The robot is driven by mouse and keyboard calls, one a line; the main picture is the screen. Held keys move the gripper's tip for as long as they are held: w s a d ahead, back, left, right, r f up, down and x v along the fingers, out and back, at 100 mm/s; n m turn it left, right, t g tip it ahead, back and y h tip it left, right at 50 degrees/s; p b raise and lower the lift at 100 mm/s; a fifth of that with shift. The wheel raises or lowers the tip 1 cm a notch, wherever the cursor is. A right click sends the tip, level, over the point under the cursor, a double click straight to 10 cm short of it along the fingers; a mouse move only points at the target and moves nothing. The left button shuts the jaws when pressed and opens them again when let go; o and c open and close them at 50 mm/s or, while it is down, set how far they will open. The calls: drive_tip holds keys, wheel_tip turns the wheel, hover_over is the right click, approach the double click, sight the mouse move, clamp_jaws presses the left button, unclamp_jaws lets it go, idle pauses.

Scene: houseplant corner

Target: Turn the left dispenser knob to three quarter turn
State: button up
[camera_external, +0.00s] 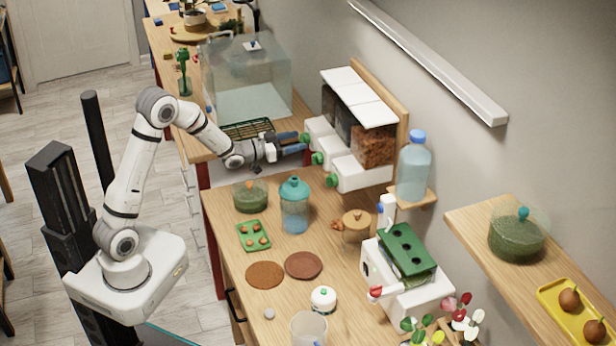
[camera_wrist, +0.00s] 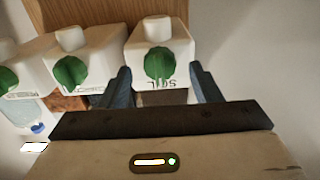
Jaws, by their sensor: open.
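The left dispenser's green knob (camera_external: 305,138) is on the front of the farthest white dispenser (camera_external: 320,126). My gripper (camera_external: 300,141) is open and faces this knob. In the wrist view my gripper's fingers (camera_wrist: 160,76) stand one on each side of the knob with gaps showing, and nothing is held. I cannot tell exactly how far the tips reach along the knob.
The middle knob (camera_wrist: 70,72) and right knob (camera_wrist: 7,78) sit close beside it. A glass tank (camera_external: 245,85) stands behind my forearm, and a green wire rack (camera_external: 247,129) lies near my wrist. A teal-lidded jar (camera_external: 295,210) stands on the wooden counter below.

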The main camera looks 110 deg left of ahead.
drive_tip(key=shift+x, duration=0.8)
drive_tip(key=shift+c, duration=0.5)
drive_tip(key=c, duration=0.9)
drive_tip(key=shift+f+b, duration=0.1)
drive_tip(key=shift+b, duration=0.3)
